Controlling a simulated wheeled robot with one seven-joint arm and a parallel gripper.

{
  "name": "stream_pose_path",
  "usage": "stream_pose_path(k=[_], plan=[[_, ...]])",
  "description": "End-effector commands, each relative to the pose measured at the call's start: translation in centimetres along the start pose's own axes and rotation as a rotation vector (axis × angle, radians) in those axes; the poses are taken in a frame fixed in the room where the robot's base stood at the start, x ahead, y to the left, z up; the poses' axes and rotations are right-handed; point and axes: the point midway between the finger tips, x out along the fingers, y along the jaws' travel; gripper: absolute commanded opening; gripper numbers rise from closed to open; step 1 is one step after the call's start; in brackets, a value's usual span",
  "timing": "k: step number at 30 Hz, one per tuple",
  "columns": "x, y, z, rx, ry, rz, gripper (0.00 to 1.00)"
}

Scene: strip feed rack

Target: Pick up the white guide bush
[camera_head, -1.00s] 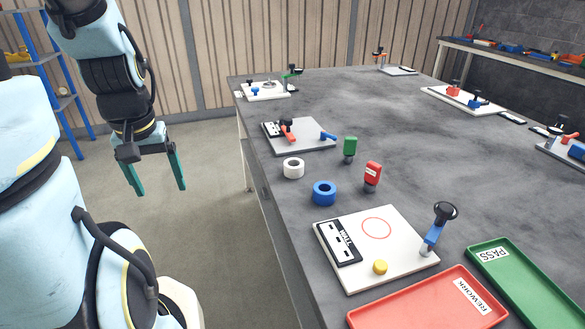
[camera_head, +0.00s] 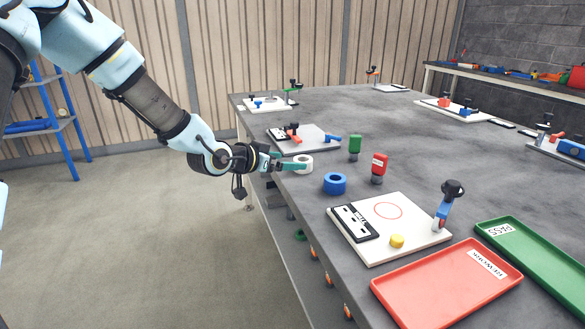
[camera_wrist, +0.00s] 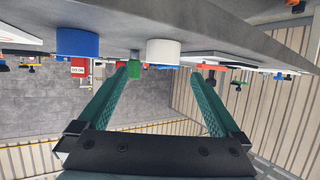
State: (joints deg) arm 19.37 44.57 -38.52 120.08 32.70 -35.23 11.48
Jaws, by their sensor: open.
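The white guide bush (camera_head: 305,163), a short ring, stands on the grey table near its left edge. My gripper (camera_head: 291,161) is level with it at the table edge, with its green fingers pointing at the bush from the left. In the wrist view, which is upside down, the white bush (camera_wrist: 163,52) shows between the two open fingertips (camera_wrist: 159,73), at or just beyond them. Nothing is held. I cannot tell whether a finger touches the bush.
A blue ring (camera_head: 335,184) stands to the right of the bush, with a green-topped stamp (camera_head: 354,147) and a red-topped stamp (camera_head: 378,167) beyond. The red tray (camera_head: 400,290) and green tray (camera_head: 560,292) are nearer.

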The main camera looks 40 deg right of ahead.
Motion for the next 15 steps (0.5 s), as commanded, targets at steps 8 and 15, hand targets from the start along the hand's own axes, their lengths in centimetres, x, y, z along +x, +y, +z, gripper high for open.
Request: stream_pose_path(k=[8,15], plan=[[3.2,-0.1,0.1,-0.002,-0.003,-0.002,1.00],[5.5,-0.3,0.0,-0.004,-0.006,-0.001,1.00]])
